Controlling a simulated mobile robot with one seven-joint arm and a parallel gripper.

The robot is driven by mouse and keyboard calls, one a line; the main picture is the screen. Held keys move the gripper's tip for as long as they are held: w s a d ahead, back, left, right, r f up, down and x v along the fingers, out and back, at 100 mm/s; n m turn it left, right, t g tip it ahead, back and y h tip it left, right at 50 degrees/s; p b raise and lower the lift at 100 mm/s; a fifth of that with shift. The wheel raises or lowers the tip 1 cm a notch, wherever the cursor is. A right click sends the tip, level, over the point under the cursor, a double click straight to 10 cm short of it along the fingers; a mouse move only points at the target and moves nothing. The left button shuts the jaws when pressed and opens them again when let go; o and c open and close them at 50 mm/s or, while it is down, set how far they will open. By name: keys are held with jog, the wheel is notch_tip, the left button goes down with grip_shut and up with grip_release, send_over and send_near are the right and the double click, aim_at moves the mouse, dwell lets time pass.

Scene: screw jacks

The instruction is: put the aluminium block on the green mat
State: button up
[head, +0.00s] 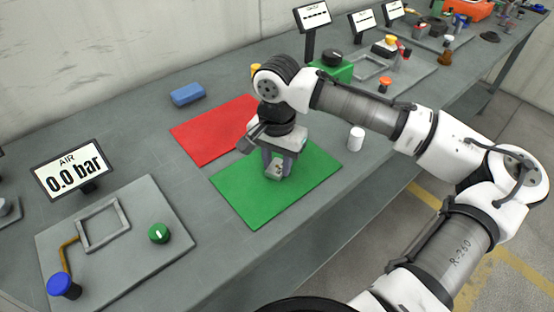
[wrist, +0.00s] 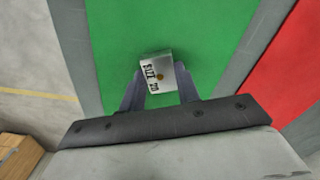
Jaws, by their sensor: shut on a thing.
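The aluminium block (wrist: 158,73) is a small silvery block with dark lettering and a brass-coloured spot. My gripper (wrist: 160,92) is shut on it, with a finger on each side. In the head view my gripper (head: 280,168) points down over the green mat (head: 240,198), and the block (head: 274,172) shows between the fingertips. The block is over the middle of the mat, low down. I cannot tell whether it touches the mat. The mat also fills the middle of the wrist view (wrist: 200,30).
A red mat (head: 200,132) lies beside the green one, with a blue block (head: 187,94) behind it. A white cylinder (head: 356,138) stands right of the green mat. A panel with an AIR display (head: 72,170) and knobs is at left. The bench edge is at the front.

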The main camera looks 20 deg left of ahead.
aim_at(277, 166)
jog(key=o, duration=1.1)
jog(key=shift+r, duration=0.1)
notch_tip(277, 166, up, 12)
jog(key=b, duration=0.1)
